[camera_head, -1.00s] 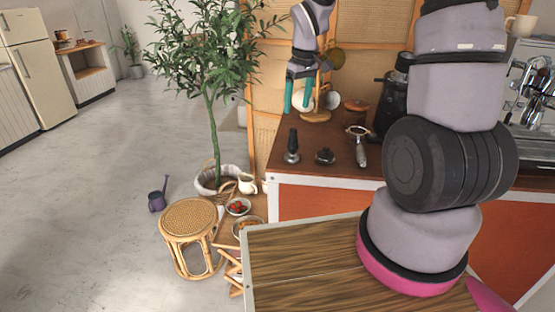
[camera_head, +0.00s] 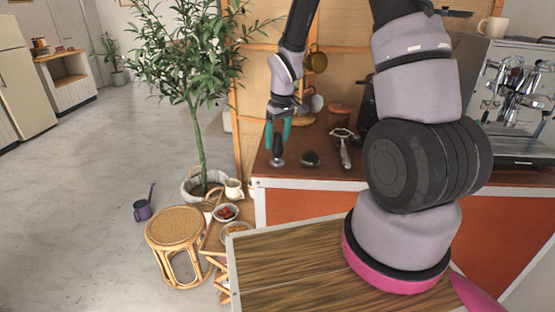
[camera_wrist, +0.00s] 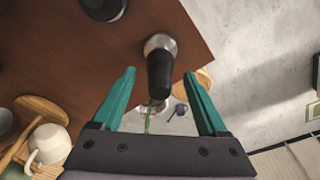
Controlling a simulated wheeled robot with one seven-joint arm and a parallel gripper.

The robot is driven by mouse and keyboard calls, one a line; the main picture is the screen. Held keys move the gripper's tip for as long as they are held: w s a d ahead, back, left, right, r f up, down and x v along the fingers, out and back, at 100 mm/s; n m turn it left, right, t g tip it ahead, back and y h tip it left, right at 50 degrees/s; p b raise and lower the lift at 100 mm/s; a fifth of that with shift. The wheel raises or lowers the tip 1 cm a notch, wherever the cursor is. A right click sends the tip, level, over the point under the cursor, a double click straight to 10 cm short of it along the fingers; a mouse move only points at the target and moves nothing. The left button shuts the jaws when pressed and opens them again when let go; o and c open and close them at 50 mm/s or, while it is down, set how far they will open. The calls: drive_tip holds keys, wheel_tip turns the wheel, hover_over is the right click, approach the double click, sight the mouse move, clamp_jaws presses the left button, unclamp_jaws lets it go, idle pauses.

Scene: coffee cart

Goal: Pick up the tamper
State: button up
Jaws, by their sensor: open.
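The tamper (camera_head: 278,152) stands upright near the left end of the brown counter, with a dark handle and a metal base. In the wrist view the tamper (camera_wrist: 160,70) shows its black handle pointing toward the camera, in the gap between the fingertips. My gripper (camera_head: 278,143) has teal fingers and is over the tamper in the head view. In the wrist view my gripper (camera_wrist: 159,76) is open, with a finger on each side of the handle and visible space on both sides. How far down the fingers reach along the handle is hard to tell.
A round dark tool (camera_head: 310,158) and a portafilter (camera_head: 344,148) lie to the right of the tamper. A mug stand with cups (camera_wrist: 45,145) is at the lower left of the wrist view. The counter edge (camera_wrist: 200,40) is close beside the tamper.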

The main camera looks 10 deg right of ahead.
clamp_jaws()
drive_tip(key=shift+r, duration=0.1)
